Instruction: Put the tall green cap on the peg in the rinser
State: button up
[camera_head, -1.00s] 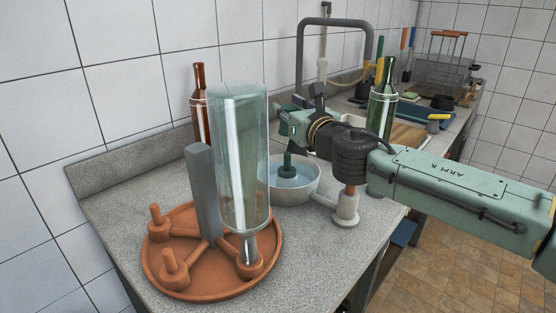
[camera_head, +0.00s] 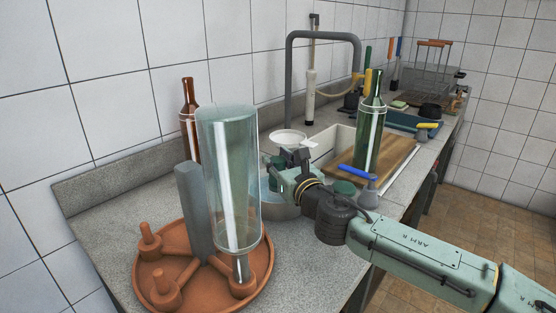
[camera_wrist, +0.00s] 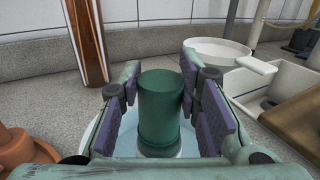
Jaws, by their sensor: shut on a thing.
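The tall green cap (camera_wrist: 160,108) stands upright between the two purple pads of my gripper (camera_wrist: 160,80) in the wrist view. My gripper is shut on it, with its wider lower rim just below the pads. Under and around the cap is the rinser, a pale bowl (camera_wrist: 118,143) with light blue water. In the head view, my gripper (camera_head: 282,165) is over the bowl (camera_head: 284,211) and covers much of it. The cap hides the peg, so I cannot tell whether it sits on it.
A large clear jar (camera_head: 230,180) stands inverted on the orange tray (camera_head: 150,295), left of my gripper. A brown bottle (camera_head: 190,115) is behind it. A green bottle (camera_head: 369,140) and a blue-handled tool (camera_head: 358,173) are on the right. A white pan (camera_head: 288,137) is behind.

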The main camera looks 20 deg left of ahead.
jog(key=o, duration=0.9)
jog(key=shift+o, duration=0.2)
jog(key=b+v, duration=0.3)
jog(key=v, duration=0.9)
